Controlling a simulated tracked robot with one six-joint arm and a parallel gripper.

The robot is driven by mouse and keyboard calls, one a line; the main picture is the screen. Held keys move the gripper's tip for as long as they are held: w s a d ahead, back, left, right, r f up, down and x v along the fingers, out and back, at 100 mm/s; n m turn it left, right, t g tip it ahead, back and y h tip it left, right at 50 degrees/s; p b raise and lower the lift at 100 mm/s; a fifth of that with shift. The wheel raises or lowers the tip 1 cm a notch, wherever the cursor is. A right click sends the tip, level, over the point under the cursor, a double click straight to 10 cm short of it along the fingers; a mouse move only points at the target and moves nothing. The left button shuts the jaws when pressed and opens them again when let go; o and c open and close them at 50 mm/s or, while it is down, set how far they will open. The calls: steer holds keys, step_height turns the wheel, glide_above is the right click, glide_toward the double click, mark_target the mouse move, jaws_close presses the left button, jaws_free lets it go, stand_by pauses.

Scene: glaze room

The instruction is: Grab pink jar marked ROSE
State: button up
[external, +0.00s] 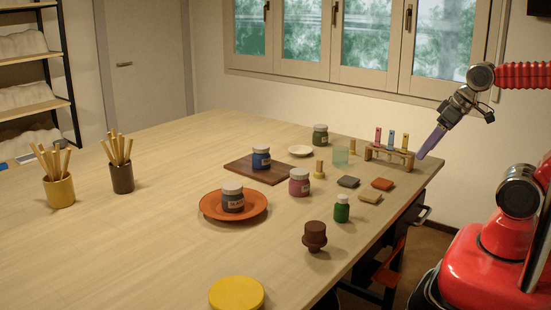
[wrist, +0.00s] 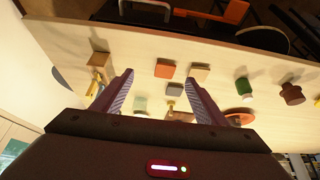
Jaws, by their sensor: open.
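The pink jar (external: 299,182) stands upright on the table with a pale lid and a white label. The lettering on the label is too small to read. In the wrist view I cannot make out the pink jar. My gripper (external: 421,156) is high at the table's right end, beside the test-tube rack and well to the right of the pink jar. In the wrist view, my gripper (wrist: 160,78) has its two purple fingers apart with nothing held between them.
A blue jar (external: 261,158) stands on a wooden board behind the pink jar. A dark jar (external: 232,202) sits on an orange plate (external: 208,209) to its left. Tiles (external: 348,181), a green bottle (external: 342,208) and a tube rack (external: 390,155) lie to its right. A brown stamp-like piece (external: 315,235) stands in front.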

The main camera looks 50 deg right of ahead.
steer(key=w+d+r+n+t+h, duration=0.1)
steer(key=w+d+r+t, duration=0.15)
steer(key=w, duration=0.75)
steer(key=w+d+r+n+t, duration=0.15)
steer(key=w+t, duration=0.25)
steer(key=w, duration=0.6)
steer(key=n+g+y, duration=0.3)
steer(key=n+y, duration=0.4)
steer(key=y, duration=0.4)
glide_toward(303, 171)
steer(key=v, duration=0.3)
steer(key=shift+w, duration=0.1)
steer(key=shift+x, duration=4.35)
